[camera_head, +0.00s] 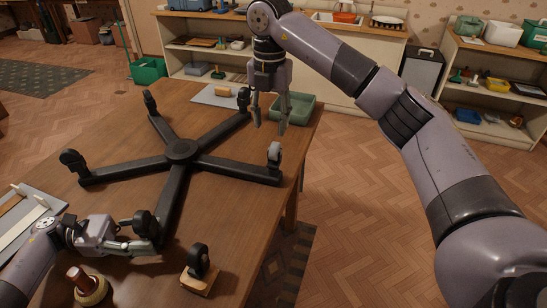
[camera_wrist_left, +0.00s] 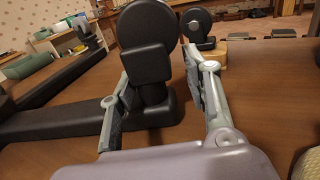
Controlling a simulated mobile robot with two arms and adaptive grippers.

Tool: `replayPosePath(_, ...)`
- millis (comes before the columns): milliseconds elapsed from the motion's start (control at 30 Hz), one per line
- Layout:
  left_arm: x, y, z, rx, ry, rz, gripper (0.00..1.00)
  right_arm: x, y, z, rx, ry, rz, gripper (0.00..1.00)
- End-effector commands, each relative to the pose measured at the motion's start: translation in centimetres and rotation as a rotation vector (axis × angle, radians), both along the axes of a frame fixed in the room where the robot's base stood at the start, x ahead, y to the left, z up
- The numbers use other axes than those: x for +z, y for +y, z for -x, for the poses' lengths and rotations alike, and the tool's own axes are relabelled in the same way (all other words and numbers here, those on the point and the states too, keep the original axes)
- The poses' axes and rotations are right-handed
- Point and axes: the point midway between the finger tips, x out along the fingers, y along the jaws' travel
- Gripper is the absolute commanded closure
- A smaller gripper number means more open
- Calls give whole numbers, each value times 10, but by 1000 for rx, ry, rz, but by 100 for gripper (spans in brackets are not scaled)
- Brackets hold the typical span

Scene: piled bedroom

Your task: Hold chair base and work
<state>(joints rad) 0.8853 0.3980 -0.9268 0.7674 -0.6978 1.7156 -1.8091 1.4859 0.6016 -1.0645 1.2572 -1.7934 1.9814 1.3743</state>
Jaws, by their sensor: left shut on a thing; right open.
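The black five-legged chair base (camera_head: 182,151) lies on the wooden table with casters standing at its leg ends. My left gripper (camera_head: 148,247) is shut on the near leg's end, around its caster (camera_head: 143,223). In the left wrist view this caster (camera_wrist_left: 150,40) stands between the fingers (camera_wrist_left: 160,88), which partly hide the leg end. The right leg's caster (camera_head: 274,153) looks paler than the others. A separate black caster (camera_head: 198,260) stands on a small wooden block (camera_head: 199,283) near the front edge. My right gripper (camera_head: 269,125) is open and empty, pointing down, near the back right leg.
A grey-green bin (camera_head: 298,106) stands at the table's back right corner. A pale mat (camera_head: 208,99) with a wooden piece lies beside it. A tray (camera_head: 43,217) lies at the left edge. A wooden-handled tool (camera_head: 78,276) stands at the front left. Shelves line the wall.

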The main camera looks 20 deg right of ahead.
Motion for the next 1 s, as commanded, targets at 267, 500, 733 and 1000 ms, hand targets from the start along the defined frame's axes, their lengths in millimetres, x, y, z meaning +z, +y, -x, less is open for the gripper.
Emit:
replayPosePath(267,0,1,-2,7,-1,-1,100,-43,0,1,-1,1,0,58)
replayPosePath(500,0,1,-2,7,-1,-1,100,-78,0,1,0,1,0,58)
replayPosePath(733,0,1,-2,7,0,-1,100,-98,0,0,0,1,-1,58)
replayPosePath(1000,0,1,-2,8,0,-1,100,-104,0,0,0,-1,-1,58)
